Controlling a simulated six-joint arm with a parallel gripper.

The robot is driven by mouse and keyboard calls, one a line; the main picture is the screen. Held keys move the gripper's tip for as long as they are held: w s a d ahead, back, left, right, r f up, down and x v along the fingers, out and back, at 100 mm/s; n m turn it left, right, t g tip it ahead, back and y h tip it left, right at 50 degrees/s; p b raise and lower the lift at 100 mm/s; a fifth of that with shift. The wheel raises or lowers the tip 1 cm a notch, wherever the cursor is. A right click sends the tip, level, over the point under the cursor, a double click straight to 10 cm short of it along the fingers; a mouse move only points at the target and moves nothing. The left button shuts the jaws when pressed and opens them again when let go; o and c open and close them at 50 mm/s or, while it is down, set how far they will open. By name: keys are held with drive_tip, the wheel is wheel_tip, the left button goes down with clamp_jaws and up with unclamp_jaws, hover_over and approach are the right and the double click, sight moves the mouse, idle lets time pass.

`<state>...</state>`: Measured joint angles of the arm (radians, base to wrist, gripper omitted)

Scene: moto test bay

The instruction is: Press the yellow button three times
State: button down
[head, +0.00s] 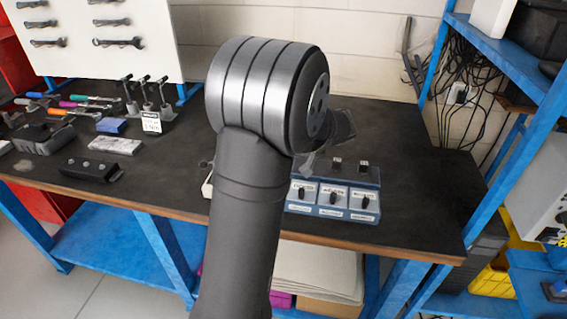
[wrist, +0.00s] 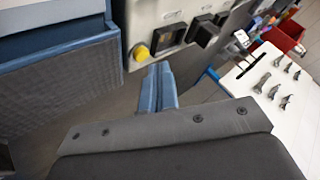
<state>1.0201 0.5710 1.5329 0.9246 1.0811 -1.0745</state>
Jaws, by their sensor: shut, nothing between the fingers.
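The yellow button (wrist: 139,53) shows in the wrist view, on the edge part of a pale control panel (wrist: 150,14). My gripper (wrist: 159,68) has blue fingers, shut together with nothing between them. In the picture its tips lie just below and right of the button. A gap seems to separate them, but I cannot tell how deep it is. My fingers cannot be made out clearly there.
A blue box with three knobs (head: 333,197) stands on the dark workbench (head: 410,180), right of my arm. Tools and small blocks lie at the left, below a white tool board (head: 90,45). A blue shelf frame (head: 520,130) bounds the right side.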

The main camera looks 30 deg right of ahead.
drive_tip(key=shift+f, duration=0.15)
idle(0.5)
drive_tip(key=shift+f, duration=0.3)
drive_tip(key=shift+f, duration=0.4)
idle(0.5)
idle(0.3)
drive_tip(key=shift+r, duration=0.85)
wheel_tip(320, 180, up, 5)
idle(0.3)
idle(1.8)
